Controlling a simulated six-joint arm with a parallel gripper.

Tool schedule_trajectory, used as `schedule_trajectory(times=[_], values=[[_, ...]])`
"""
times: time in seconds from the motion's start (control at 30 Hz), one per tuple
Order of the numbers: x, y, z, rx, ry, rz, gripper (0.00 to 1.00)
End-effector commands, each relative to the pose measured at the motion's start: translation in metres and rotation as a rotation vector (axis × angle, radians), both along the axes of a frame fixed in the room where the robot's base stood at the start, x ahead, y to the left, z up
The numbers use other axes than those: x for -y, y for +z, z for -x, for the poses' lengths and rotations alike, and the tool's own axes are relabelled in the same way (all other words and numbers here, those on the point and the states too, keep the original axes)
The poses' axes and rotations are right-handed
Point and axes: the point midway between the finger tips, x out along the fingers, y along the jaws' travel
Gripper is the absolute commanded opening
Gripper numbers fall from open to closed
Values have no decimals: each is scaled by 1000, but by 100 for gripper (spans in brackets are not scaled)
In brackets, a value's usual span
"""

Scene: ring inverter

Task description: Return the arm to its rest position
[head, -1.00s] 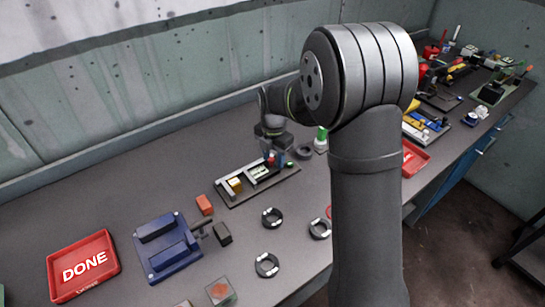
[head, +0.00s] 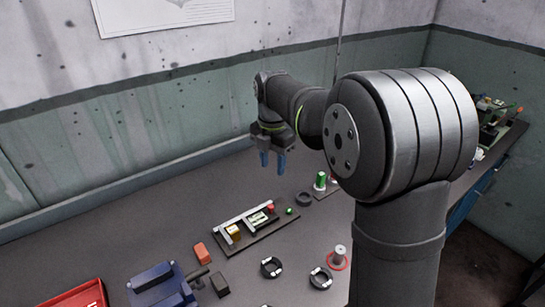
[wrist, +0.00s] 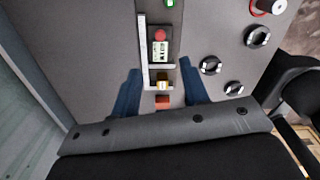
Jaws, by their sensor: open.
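My gripper (head: 272,160) hangs above the bench near the back wall in the head view, fingers pointing down. Its blue fingers are apart with nothing between them. In the wrist view the two fingers of my gripper (wrist: 160,95) stand open over the bench. Beneath them show the dark board (wrist: 160,60) with its white rail, a red button and a yellow block, and an orange block (wrist: 162,102) lies beyond the board's end. The board also shows in the head view (head: 262,236), below and apart from the gripper.
A red tray (head: 80,297) and a blue fixture (head: 158,285) sit at the lower left. Black rings (head: 271,267) lie on the bench (head: 130,235). A metal post (head: 339,255) stands on a red-rimmed base. A green cylinder (head: 320,180) stands further back. The air around the gripper is clear.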

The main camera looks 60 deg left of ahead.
Motion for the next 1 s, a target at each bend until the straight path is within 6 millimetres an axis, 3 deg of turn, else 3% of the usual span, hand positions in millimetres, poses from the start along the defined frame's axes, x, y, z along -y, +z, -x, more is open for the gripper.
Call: schedule_trajectory(times=[0.3, 0.83, 1.0], values=[[0, 16, 0, 0, 0, 1, 41], [0, 15, 0, 0, 0, 1, 41], [0, 3, 0, -1, 0, 1, 41]])
